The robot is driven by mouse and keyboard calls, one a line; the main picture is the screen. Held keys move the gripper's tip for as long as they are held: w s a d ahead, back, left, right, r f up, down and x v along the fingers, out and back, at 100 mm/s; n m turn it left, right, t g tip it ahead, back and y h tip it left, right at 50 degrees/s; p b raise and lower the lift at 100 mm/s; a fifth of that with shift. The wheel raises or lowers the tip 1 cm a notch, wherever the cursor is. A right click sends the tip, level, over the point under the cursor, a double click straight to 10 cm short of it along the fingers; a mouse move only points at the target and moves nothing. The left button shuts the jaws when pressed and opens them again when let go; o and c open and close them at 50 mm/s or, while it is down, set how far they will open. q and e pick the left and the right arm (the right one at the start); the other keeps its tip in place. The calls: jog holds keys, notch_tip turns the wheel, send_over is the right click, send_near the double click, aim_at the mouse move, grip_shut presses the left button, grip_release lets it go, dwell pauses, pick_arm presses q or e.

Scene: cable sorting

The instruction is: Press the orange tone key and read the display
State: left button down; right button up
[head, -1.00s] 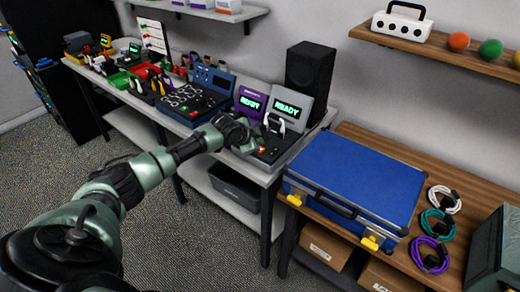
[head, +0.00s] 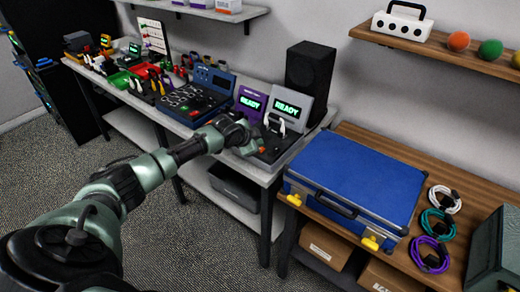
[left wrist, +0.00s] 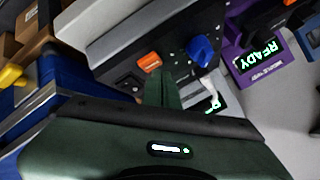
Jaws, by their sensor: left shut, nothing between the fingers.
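The orange tone key (left wrist: 149,61) shows in the left wrist view on a dark panel, beside a blue knob (left wrist: 201,49). My left gripper (left wrist: 160,78) is shut and empty, its fingertips close to the key; I cannot tell whether they touch it. In the head view, my left gripper (head: 256,148) is low over the front of the grey tester, and the key is mostly hidden there. The tester's display (head: 287,108) reads READY in green; in the left wrist view my gripper partly covers it. My right gripper is not in view.
A purple tester (head: 250,103), also reading READY, stands left of the grey one. A black speaker (head: 309,72) stands behind. A blue case (head: 355,180) and coiled cables (head: 438,224) lie on the wooden bench to the right.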

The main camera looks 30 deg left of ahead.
pick_arm(q)
jog(key=shift+f, duration=0.5)
dwell(0.8)
jog(key=shift+r+p, duration=0.65)
jog(key=shift+r, duration=0.15)
jog(key=shift+r, duration=0.1)
notch_tip(320, 180, up, 5)
jog(key=p, duration=0.4)
jog(key=shift+p, duration=0.35)
jog(key=shift+f, duration=0.2)
